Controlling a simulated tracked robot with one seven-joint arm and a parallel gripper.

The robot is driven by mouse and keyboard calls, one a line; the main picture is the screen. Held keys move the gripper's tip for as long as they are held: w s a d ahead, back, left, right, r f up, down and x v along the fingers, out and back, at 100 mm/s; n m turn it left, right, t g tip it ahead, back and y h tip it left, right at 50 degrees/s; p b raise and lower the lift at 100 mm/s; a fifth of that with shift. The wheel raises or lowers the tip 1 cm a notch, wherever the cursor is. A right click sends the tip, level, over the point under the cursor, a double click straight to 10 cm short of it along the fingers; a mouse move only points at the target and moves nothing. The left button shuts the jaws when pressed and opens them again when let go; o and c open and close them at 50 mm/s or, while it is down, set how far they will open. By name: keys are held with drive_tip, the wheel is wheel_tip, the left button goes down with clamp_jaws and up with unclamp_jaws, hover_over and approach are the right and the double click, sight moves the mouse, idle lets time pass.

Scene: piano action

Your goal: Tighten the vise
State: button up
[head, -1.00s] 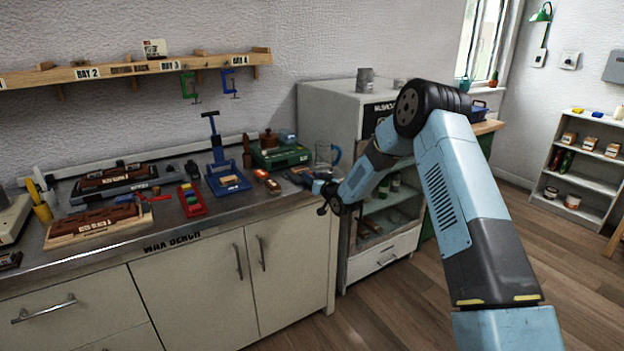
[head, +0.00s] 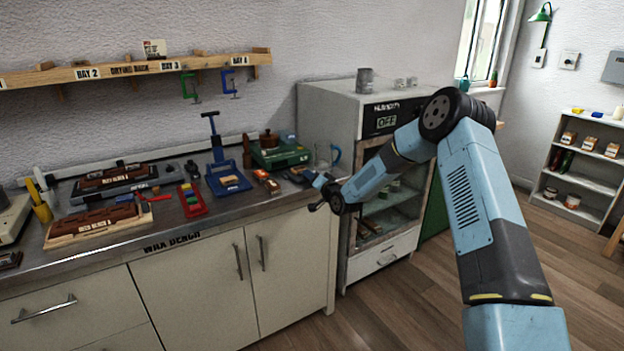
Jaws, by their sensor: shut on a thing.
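My gripper (head: 317,195) is at the right front corner of the wax bench (head: 165,232), at the left end of my arm. It is small and dark in the head view. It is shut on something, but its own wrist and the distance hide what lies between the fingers. A small dark metal item (head: 297,174) sits on the bench corner just behind and left of the gripper. It may be the vise, but its jaws and handle cannot be made out. I cannot tell whether the gripper touches it.
A humidity cabinet (head: 334,112) is close to the right of the bench. Wooden floor (head: 400,300) lies open in front.

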drive_tip(key=shift+w+d, duration=0.15)
drive_tip(key=shift+d, duration=0.1)
drive_tip(key=o, duration=0.8)
drive_tip(key=shift+o, duration=1.3)
drive_tip(key=shift+a, duration=0.1)
drive_tip(key=shift+f, duration=0.1)
